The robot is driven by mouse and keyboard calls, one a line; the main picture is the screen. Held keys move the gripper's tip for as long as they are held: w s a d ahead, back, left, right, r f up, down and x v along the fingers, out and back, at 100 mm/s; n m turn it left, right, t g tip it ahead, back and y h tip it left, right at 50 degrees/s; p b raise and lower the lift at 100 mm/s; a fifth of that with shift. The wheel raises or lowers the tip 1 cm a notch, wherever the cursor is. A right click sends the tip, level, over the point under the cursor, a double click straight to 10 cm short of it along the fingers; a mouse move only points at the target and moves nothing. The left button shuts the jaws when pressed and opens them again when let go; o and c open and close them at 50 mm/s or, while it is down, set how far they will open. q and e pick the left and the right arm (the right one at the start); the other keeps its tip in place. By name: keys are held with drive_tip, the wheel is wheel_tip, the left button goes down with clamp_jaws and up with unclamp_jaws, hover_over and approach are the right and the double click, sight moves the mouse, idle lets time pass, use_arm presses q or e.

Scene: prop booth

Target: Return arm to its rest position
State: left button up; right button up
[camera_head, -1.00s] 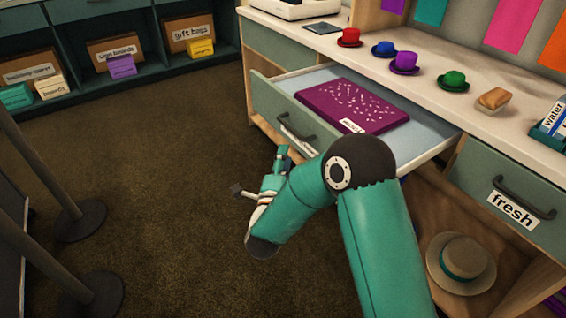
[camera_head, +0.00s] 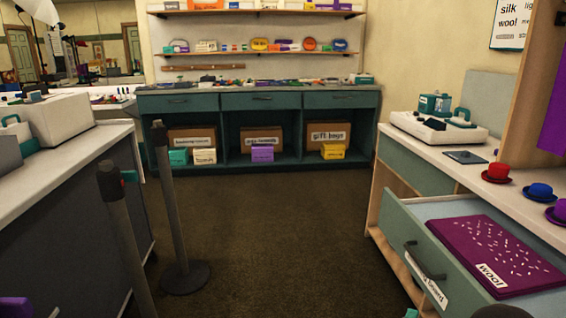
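Neither gripper shows in the head view. Only a dark rounded piece and a small teal bit of my arm show at the bottom right edge, so what the grippers hold is hidden. The open drawer (camera_head: 409,236) at the right is pulled out from the counter. A purple patterned slab labelled "wool" (camera_head: 480,240) lies in it, close to where my arm part shows.
The right counter (camera_head: 450,170) bears a red hat (camera_head: 497,173), a blue hat (camera_head: 540,192) and a white machine (camera_head: 437,127). Black posts (camera_head: 172,205) stand at the left. A teal cabinet (camera_head: 262,102) stands at the back. The middle floor (camera_head: 270,230) is clear.

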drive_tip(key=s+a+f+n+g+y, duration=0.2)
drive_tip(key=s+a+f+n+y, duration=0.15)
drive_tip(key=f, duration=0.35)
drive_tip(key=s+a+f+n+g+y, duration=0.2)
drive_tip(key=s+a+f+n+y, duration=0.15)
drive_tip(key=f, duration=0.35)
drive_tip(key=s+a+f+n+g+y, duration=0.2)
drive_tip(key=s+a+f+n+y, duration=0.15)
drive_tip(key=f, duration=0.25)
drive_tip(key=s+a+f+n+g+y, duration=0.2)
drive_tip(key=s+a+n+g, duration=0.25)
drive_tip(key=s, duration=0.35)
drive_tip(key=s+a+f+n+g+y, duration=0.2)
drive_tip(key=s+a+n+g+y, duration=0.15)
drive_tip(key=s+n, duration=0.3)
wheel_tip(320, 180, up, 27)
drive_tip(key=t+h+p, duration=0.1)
drive_tip(key=p, duration=2.6)
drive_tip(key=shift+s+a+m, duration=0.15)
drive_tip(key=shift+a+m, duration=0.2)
